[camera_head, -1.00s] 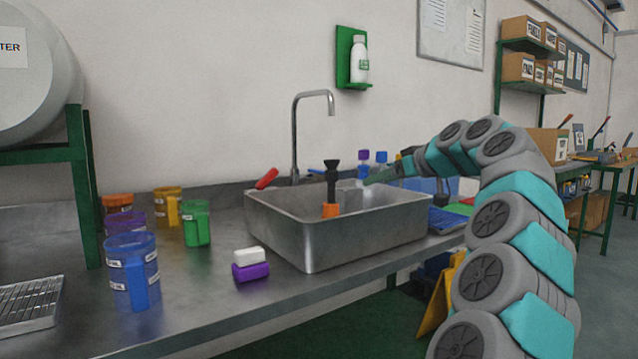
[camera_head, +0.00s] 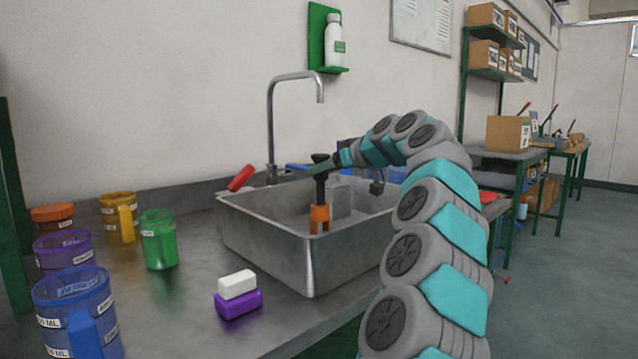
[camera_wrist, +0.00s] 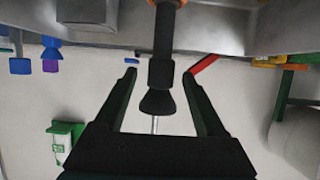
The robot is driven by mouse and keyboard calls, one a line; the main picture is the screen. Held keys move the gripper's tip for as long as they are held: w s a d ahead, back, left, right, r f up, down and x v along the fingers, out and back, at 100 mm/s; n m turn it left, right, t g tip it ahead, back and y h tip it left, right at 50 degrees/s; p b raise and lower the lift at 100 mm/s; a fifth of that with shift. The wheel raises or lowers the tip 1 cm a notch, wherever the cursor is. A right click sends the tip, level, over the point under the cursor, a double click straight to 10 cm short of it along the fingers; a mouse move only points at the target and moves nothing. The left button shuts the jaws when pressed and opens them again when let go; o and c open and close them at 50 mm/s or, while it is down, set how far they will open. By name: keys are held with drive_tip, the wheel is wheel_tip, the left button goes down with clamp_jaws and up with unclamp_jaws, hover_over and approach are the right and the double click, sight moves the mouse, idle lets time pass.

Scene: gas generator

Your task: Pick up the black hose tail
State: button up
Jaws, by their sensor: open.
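The black hose tail (camera_head: 321,190) stands upright in the sink, with a flared top and an orange collar (camera_head: 320,217) below. In the wrist view, which looks upside down, the hose tail (camera_wrist: 160,72) appears between my two fingers, its flared end toward the palm. My gripper (camera_wrist: 159,75) is open, with a gap showing on each side of the hose tail. In the head view my gripper (camera_head: 318,168) is at the upper part of the hose tail and overlaps it. Whether they touch is unclear.
The steel sink (camera_head: 265,245) surrounds the hose tail, with a grey block (camera_head: 341,200) beside it. The tap (camera_head: 270,125) and a red-handled item (camera_head: 241,178) are at the back. Coloured jugs and a white and purple block pair (camera_head: 238,292) stand left.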

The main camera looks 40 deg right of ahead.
drive_tip(key=x, duration=0.4)
drive_tip(key=shift+w+f+p, duration=0.25)
drive_tip(key=shift+w+p, duration=0.05)
drive_tip(key=shift+p, duration=0.05)
clamp_jaws()
idle(0.3)
